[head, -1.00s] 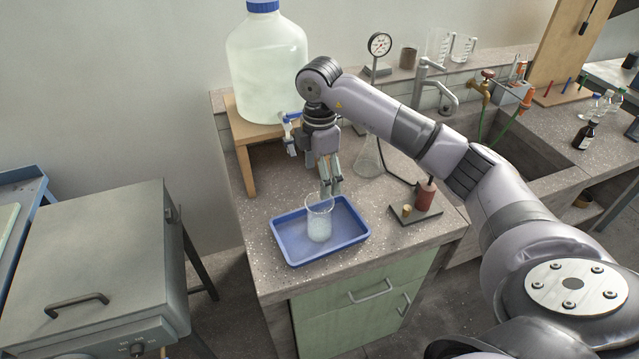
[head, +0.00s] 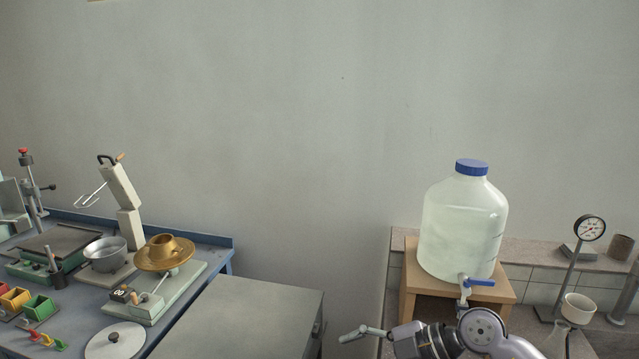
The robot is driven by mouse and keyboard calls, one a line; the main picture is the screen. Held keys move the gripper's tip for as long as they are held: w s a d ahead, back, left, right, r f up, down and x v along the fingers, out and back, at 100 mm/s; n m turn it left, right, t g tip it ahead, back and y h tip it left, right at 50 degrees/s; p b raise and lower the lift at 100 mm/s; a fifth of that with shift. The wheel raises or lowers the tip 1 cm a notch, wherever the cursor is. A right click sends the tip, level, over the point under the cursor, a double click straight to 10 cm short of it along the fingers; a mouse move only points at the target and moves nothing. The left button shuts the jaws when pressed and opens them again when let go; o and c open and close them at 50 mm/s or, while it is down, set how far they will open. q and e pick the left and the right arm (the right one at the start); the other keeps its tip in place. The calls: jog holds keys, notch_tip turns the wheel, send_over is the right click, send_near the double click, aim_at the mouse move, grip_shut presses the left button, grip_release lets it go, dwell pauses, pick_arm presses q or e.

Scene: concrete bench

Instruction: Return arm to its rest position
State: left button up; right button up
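My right arm shows at the bottom edge, right of centre, below the big water bottle. Its gripper (head: 352,335) points to the left, level, in front of the gap between the grey box and the bench. The fingers are seen edge-on and small, so I cannot tell whether they are open or shut. No object shows in them. My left arm and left gripper are out of view.
The large bottle (head: 463,228) with a blue cap and tap stands on a wooden stand (head: 409,275) close behind my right arm. A dial gauge (head: 589,229) stands at the right. A grey box (head: 245,318) and a blue table (head: 215,247) with equipment lie left.

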jog(key=s+a+r+t+y, duration=0.1)
jog(key=a+r+t+y, duration=0.2)
jog(key=a+r+y, duration=0.3)
jog(key=w+d+r+m+t, duration=0.2)
jog(key=d+r+m+t, duration=0.2)
jog(key=r+m+t, duration=0.4)
jog(key=w+d+f+m+t+h, duration=0.1)
jog(key=d+f+m+t+h, duration=0.55)
jog(key=d+m+h, duration=0.45)
jog(key=s+d+f+m+g+h, duration=0.2)
jog(key=s+d+f+g+h, duration=0.15)
jog(key=f, duration=0.25)
jog(key=s+d+f+m+g+h, duration=0.1)
jog(key=s+d+f+g+h, duration=0.1)
jog(key=f+h, duration=0.3)
jog(key=s+f+n+g+y, duration=0.1)
jog(key=s+f+g, duration=0.4)
jog(key=s+f, duration=0.45)
jog(key=s+f+g+y, duration=0.1)
jog(key=s+f+g, duration=0.5)
jog(key=s, duration=0.6)
notch_tip(320, 180, down, 24)
jog(key=s+a+g, duration=0.1)
jog(key=s, duration=0.1)
jog(key=s+d+f+g, duration=0.1)
jog(key=s+d+f, duration=0.2)
jog(key=s+f, duration=1.3)
jog(key=shift+s+f+n, duration=0.25)
jog(key=shift+f+n, duration=0.05)
jog(key=shift+f, duration=0.2)
